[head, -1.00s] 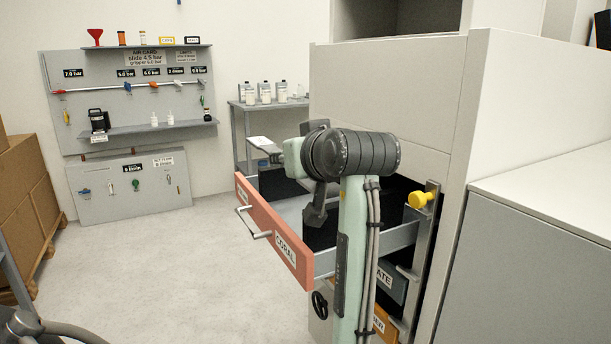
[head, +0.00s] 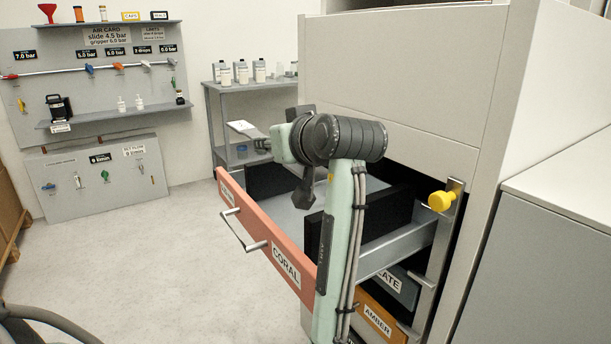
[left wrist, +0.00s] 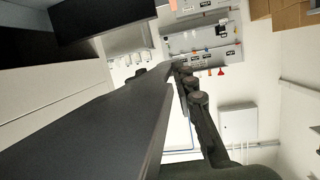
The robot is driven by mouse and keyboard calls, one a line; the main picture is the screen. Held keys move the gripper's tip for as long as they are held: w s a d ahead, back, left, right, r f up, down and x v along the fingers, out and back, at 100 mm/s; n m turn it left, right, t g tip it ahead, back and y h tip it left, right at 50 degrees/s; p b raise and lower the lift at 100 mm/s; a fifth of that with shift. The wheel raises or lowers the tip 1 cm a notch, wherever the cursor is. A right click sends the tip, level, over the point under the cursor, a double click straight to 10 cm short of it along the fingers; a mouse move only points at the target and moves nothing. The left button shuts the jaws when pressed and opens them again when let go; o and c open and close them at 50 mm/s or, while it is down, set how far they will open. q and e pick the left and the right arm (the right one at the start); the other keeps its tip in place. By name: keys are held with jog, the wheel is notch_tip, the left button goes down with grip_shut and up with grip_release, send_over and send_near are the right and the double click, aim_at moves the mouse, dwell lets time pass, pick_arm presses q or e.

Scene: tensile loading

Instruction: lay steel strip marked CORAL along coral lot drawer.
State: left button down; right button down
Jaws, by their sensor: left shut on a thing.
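The coral lot drawer (head: 272,238), with a salmon front marked CORAL and a bar handle, stands pulled out of the cabinet. Its grey floor and black inner parts show. My left gripper (head: 303,192) hangs over the drawer, partly hidden behind my own wrist. In the left wrist view, a long dark grey flat piece (left wrist: 105,118) runs beside my left gripper's finger (left wrist: 200,110). It looks like the steel strip held in the jaws. No CORAL mark shows on it, and the strip cannot be made out in the head view. My right gripper is not in view.
Lower drawers, one grey and one marked AMBER (head: 377,319), sit beneath. A yellow knob (head: 441,201) stands on an upright rail at the right. The cabinet (head: 405,75) rises behind. A shelf with bottles (head: 240,73) and a tool board (head: 95,80) stand farther back.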

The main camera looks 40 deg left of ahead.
pick_arm(q)
jog(key=w+d+f, duration=0.1)
jog(key=w+f, duration=0.8)
jog(key=shift+d+f, duration=0.15)
jog(key=shift+d, duration=0.05)
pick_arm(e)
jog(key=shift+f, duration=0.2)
pick_arm(q)
jog(key=shift+w+f, duration=0.1)
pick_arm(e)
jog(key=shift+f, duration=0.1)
pick_arm(q)
jog(key=c, duration=1.2)
grip_release()
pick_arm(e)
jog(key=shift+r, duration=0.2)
